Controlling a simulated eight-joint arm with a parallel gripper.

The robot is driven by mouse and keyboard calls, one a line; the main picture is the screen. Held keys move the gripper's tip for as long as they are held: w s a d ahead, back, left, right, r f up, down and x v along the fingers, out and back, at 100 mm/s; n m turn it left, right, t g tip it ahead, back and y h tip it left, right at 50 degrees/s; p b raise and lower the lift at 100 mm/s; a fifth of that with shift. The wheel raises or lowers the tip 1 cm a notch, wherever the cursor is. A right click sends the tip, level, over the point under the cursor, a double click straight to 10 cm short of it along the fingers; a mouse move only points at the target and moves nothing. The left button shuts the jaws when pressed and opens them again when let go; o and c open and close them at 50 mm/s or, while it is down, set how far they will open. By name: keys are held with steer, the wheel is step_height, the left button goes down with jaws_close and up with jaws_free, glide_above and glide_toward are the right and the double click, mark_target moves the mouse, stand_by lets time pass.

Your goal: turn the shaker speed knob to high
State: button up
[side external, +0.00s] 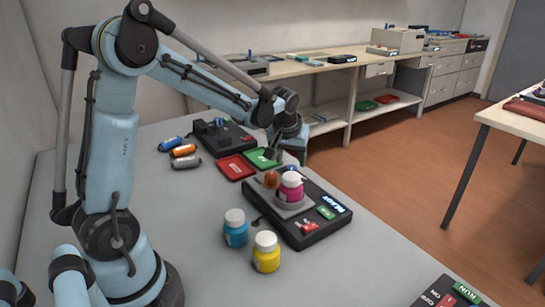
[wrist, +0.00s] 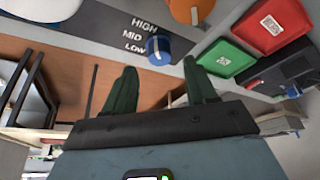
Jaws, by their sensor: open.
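The shaker (side external: 325,227) is a dark, flat unit on the grey table in the side view, with a pink bottle (side external: 291,186) on its round platform. Its blue speed knob (wrist: 158,49) has a white pointer line and sits beside the labels HIGH, MID and LOW in the wrist view. The knob is closest to LOW; its exact setting is hard to tell. In the side view only a bit of blue (side external: 291,168) shows behind the bottle. My gripper (wrist: 159,66) is open and empty, its green fingers spread to either side of the knob, apparently apart from it. In the side view my gripper (side external: 272,153) hangs above the shaker's far end.
An orange knob-like piece (wrist: 190,10) is close to the blue knob. A red tray (side external: 236,167) and a green tray (side external: 263,157) lie behind the shaker. Blue (side external: 235,228) and yellow (side external: 266,252) bottles stand in front. Several small cartridges (side external: 184,151) lie at left.

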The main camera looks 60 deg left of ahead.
steer(key=s+d+r+m, duration=0.1)
steer(key=s+d+r, duration=0.1)
steer(key=r, duration=0.1)
steer(key=s+d+r+m+t, duration=0.1)
steer(key=s+d+r, duration=0.1)
steer(key=s+d, duration=0.1)
steer(key=s+d+r+m+h, duration=0.1)
steer(key=s+d+r, duration=0.2)
steer(key=shift+s+d+r+m+t, duration=0.2)
steer(key=shift+r+m+t, duration=0.1)
steer(key=shift+t, duration=0.1)
steer(key=s+d+f+m+t+h, duration=0.1)
steer(key=s+d+f+m, duration=0.1)
steer(key=s+d+m, duration=0.2)
steer(key=shift+s+d+f+t+h, duration=0.4)
steer(key=shift+s+d, duration=0.4)
steer(key=shift+s, duration=0.6)
steer(key=shift+c, duration=0.3)
